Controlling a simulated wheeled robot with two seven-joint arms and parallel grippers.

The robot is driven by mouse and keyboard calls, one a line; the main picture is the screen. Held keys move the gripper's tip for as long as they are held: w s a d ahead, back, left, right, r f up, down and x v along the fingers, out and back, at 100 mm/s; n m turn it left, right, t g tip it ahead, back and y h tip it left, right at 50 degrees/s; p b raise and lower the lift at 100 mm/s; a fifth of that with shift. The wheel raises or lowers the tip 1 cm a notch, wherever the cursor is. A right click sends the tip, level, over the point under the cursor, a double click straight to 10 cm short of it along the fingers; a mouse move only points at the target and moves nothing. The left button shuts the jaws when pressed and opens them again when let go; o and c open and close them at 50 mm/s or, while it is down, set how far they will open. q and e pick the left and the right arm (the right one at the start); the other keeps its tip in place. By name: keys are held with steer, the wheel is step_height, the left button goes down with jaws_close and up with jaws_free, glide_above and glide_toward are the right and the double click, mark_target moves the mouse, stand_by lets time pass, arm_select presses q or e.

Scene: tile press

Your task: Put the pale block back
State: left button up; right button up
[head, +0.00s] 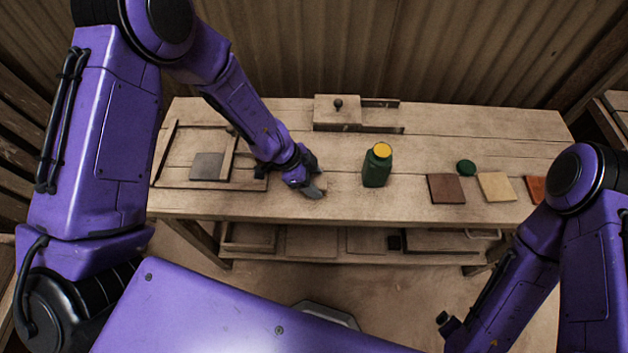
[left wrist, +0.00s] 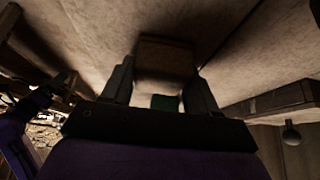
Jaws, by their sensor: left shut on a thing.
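My left gripper (head: 314,188) is low over the middle-left of the bench, right of the wooden frame. In the left wrist view its two fingers (left wrist: 160,88) are shut on a tan wooden block (left wrist: 165,52), likely the pale block. Only a small part of the block shows past the gripper in the head view. I cannot tell whether it touches the bench. The wooden frame (head: 172,183) lies at the bench's left end with a grey tile (head: 208,167) in it.
A green bottle with a yellow cap (head: 377,168) stands right of my left gripper. A wooden box with a dark knob (head: 337,114) is at the back. A green disc (head: 466,168), a brown tile (head: 446,189), a pale tile (head: 496,187) and an orange tile (head: 535,188) lie rightward.

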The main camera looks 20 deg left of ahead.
arm_select(q)
steer(key=o, duration=0.9)
steer(key=shift+f, duration=0.15)
steer(key=shift+o, duration=0.2)
steer(key=shift+r, duration=0.35)
steer(key=p+v, duration=0.1)
steer(key=v, duration=1)
steer(key=shift+a+r, duration=0.3)
steer(key=shift+s, duration=0.1)
